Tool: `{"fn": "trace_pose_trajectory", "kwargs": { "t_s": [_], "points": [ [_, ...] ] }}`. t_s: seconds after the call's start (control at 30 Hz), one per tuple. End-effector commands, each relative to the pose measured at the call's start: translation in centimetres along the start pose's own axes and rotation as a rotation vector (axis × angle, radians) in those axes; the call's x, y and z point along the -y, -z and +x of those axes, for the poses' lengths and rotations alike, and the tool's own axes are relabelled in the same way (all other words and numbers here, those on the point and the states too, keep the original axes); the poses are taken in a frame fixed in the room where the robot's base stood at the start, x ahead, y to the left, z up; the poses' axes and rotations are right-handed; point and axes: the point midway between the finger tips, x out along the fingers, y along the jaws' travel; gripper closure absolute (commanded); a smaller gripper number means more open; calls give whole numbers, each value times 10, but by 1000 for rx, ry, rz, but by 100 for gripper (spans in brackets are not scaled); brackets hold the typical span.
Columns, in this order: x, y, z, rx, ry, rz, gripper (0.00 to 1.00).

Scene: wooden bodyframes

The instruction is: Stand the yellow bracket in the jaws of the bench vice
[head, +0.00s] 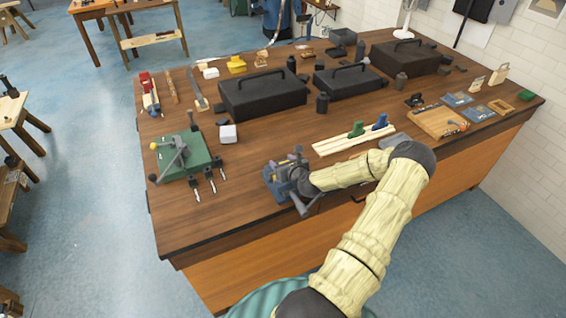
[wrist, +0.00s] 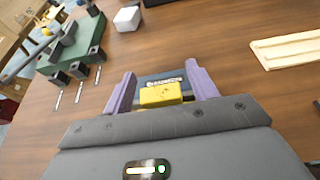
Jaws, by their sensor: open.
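The yellow bracket (wrist: 161,94) shows in the wrist view between the two purple fingers of my gripper (wrist: 160,84). The fingers are open, with a gap beside the bracket on the right. A dark part with a pale strip, seemingly the bench vice (wrist: 150,79), lies just behind the bracket. In the head view my gripper (head: 287,172) is low at the front of the bench, over the grey-blue vice (head: 270,184), and hides much of it. The bracket's lower part is hidden, so I cannot tell how it sits in the jaws.
A green fixture (head: 190,157) with a lever and clamps stands left. A white block (head: 228,134) and dark toolboxes (head: 262,93) lie behind. A pale wooden rack (head: 350,139) with green and blue pieces is to the right. Bare wood lies between the fixture and the vice.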

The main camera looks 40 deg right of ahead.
Motion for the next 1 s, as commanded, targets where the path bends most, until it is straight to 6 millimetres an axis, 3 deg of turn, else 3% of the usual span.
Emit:
{"fn": "trace_pose_trajectory", "kwargs": {
  "t_s": [0.27,0.8,1.0],
  "points": [
    [1,-1,-12,0,0,0,42],
    [0,-1,-102,1,0,-1,42],
    [0,-2,-120,0,1,0,42]
  ]
}}
